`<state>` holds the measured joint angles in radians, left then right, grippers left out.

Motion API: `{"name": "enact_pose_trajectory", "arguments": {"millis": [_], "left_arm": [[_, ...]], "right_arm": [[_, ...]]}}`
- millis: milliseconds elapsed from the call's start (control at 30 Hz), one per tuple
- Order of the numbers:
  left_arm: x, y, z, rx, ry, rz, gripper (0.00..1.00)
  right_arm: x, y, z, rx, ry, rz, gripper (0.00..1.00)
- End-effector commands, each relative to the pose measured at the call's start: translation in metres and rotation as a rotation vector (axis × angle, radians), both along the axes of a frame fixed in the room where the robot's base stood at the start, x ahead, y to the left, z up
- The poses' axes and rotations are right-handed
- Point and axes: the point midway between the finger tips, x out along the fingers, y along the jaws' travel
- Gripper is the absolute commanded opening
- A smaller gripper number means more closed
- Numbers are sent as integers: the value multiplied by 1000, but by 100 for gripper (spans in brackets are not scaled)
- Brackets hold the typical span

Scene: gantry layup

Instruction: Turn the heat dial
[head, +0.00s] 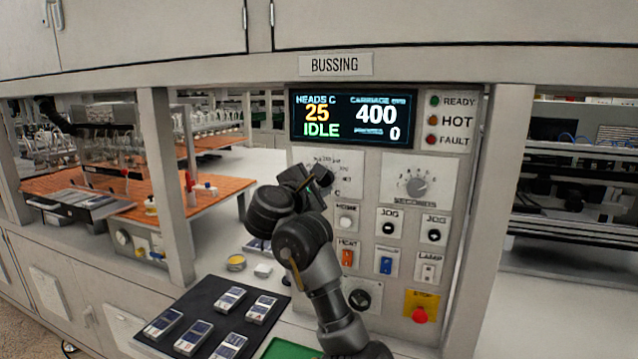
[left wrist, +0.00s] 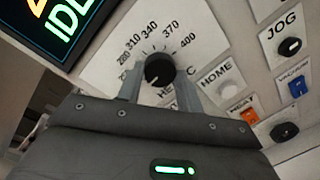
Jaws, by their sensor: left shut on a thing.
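The display (head: 352,118) reads HEADS C 25, IDLE, CARRIAGE 400 and 0. My right gripper is not in view.
The seconds dial (head: 416,187) is right of my gripper. The HOME button (head: 346,222), orange HEAT switch (head: 347,257), JOG buttons (head: 388,227) and red stop button (head: 420,314) lie below. A dark tray (head: 200,292) with several small modules lies on the counter.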

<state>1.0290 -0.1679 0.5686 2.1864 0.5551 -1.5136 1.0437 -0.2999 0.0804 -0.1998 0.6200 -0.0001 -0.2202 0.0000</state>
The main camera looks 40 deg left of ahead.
Motion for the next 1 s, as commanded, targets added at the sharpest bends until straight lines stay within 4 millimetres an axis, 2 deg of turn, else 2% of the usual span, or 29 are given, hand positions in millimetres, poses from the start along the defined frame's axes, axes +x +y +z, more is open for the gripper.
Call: {"name": "enact_pose_trajectory", "arguments": {"millis": [367, 1000], "left_arm": [[0, 0, 0, 97, 35, 0, 13], [0, 0, 1, 637, 226, -1, 13]], "right_arm": [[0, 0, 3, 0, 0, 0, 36], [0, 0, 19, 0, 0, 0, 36]]}}
